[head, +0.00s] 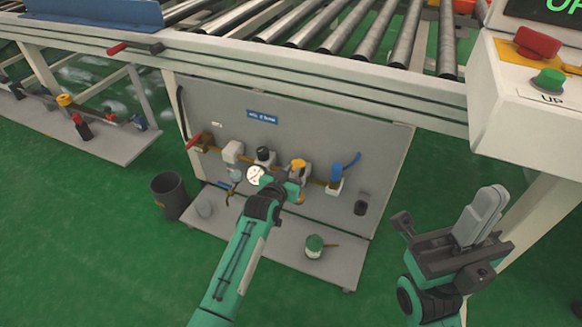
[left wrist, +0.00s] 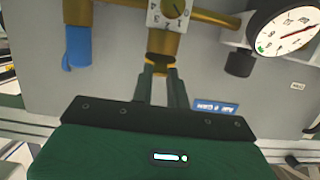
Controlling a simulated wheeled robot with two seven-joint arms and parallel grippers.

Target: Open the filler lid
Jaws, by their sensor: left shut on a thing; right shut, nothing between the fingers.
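My left gripper (head: 293,188) is at the grey panel, among the fittings on the brass pipe. In the left wrist view its fingers (left wrist: 160,85) are shut on a small brass-coloured cap (left wrist: 160,62) close to a valve body with a numbered dial (left wrist: 172,12). I cannot tell for sure whether this cap is the filler lid, or whether it is turned. In the head view the gripper partly hides this fitting; an orange part (head: 298,164) shows just above it. My right gripper (head: 488,198) is shut and empty, at the lower right, away from the panel.
A round gauge (head: 256,175) is left of my left gripper, and a blue handle (head: 345,165) is right. A green-topped pot (head: 314,243) stands on the lower shelf (head: 270,248). A dark bin (head: 169,194) stands left. The roller conveyor (head: 300,50) overhangs the panel.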

